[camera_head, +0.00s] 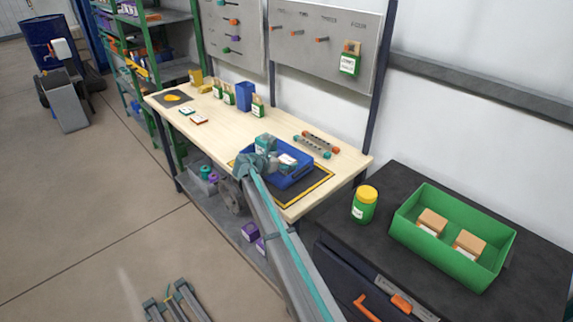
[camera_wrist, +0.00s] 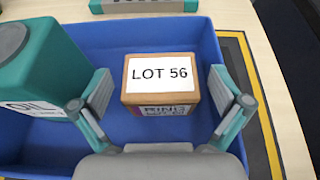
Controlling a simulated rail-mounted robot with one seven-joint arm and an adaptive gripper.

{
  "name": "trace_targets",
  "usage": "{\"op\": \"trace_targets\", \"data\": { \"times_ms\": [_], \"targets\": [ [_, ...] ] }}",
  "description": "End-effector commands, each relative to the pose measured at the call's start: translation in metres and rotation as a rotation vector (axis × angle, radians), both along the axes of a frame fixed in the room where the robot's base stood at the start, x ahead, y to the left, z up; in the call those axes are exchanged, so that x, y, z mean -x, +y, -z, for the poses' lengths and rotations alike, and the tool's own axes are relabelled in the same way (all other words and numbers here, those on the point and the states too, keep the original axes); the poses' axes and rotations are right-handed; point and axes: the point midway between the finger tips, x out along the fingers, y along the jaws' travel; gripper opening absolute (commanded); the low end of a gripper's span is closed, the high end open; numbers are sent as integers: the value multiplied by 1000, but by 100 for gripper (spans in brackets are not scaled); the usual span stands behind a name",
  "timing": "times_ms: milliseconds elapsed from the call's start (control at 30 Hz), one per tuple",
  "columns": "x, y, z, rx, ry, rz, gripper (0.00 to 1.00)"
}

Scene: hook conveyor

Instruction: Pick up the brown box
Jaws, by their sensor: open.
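A brown box (camera_wrist: 161,85) with a white "LOT 56" label on top sits in the blue tray (camera_wrist: 232,157). In the wrist view it lies between the two spread fingers of my gripper (camera_wrist: 162,92), with a gap on each side. My gripper is open and empty. In the head view my gripper (camera_head: 252,164) is over the near left side of the blue tray (camera_head: 305,178), partly covering its contents. A white-labelled item (camera_head: 287,160) shows in the tray there, probably the same box. Two other brown boxes (camera_head: 432,220) lie in the green bin at the right.
A teal oil container (camera_wrist: 40,70) stands in the tray left of the box, close to my left finger. The tray walls surround both. A yellow-lidded green jar (camera_head: 365,204) and the green bin (camera_head: 407,240) stand on the dark cabinet. The workbench's middle (camera_head: 215,135) is mostly clear.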

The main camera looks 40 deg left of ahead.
Motion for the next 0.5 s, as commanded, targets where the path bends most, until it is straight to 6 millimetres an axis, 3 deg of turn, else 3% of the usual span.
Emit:
{"op": "trace_targets", "data": {
  "times_ms": [133,500],
  "targets": [
    [1,0,0,0,0,-1,98],
    [1,0,0,0,-1,0,39]
  ]
}}
